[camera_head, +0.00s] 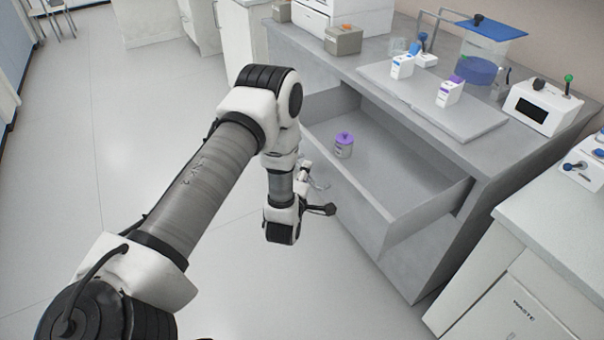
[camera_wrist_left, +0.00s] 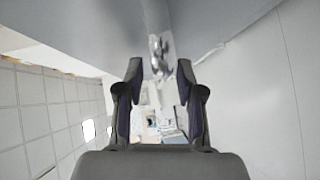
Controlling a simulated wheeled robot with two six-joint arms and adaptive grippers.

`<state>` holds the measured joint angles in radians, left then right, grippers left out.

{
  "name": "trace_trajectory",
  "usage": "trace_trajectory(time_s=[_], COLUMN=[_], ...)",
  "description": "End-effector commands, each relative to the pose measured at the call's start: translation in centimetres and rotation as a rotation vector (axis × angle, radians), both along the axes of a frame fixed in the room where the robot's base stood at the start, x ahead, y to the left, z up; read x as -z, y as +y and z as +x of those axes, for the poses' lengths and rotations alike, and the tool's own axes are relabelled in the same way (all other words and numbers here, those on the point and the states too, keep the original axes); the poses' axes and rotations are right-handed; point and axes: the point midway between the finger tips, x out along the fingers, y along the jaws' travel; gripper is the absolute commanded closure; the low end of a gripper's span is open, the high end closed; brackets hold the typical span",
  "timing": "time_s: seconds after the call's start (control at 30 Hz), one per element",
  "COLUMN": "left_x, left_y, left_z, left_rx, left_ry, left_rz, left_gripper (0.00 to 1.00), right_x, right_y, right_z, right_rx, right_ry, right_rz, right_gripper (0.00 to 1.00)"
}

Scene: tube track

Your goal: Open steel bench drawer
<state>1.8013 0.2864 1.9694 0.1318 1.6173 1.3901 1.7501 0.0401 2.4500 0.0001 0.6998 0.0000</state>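The steel bench (camera_head: 300,45) has a wide grey drawer (camera_head: 415,221) that stands pulled well out, its inside showing. A jar with a purple lid (camera_head: 343,146) stands upright in it. My left arm reaches from the lower left to the drawer's left end. My left gripper (camera_head: 318,184) is low beside the drawer front, mostly hidden behind my wrist. In the left wrist view my left gripper (camera_wrist_left: 160,75) has its fingers apart. A shiny, unclear piece (camera_wrist_left: 160,52) shows beyond the fingertips; I cannot tell if it is the handle or if they touch it. My right gripper is not in view.
Small boxes (camera_head: 450,91) and a grey mat (camera_head: 390,90) are on the bench top. A white device (camera_head: 541,106) stands at its right. A white cabinet marked WASTE (camera_head: 530,300) is at the lower right. Clear floor (camera_head: 120,120) lies to the left.

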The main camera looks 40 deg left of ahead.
Motion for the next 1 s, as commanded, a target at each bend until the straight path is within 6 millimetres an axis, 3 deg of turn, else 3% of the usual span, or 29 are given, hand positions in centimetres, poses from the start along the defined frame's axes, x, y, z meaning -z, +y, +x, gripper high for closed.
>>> trace_trajectory(time_s=[0.5,1.0], left_x=[-1.4,-1.6], left_y=[-4.2,-4.4], left_z=[-9.8,-10.6], left_rx=[0.002,-0.001], left_ry=[0.005,0.001], left_rz=[0.0,0.0], left_gripper=[0.63,0.63], right_x=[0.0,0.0], right_y=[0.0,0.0], right_z=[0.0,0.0], right_rx=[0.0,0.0], right_ry=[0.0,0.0], right_rz=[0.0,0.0], right_gripper=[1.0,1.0])
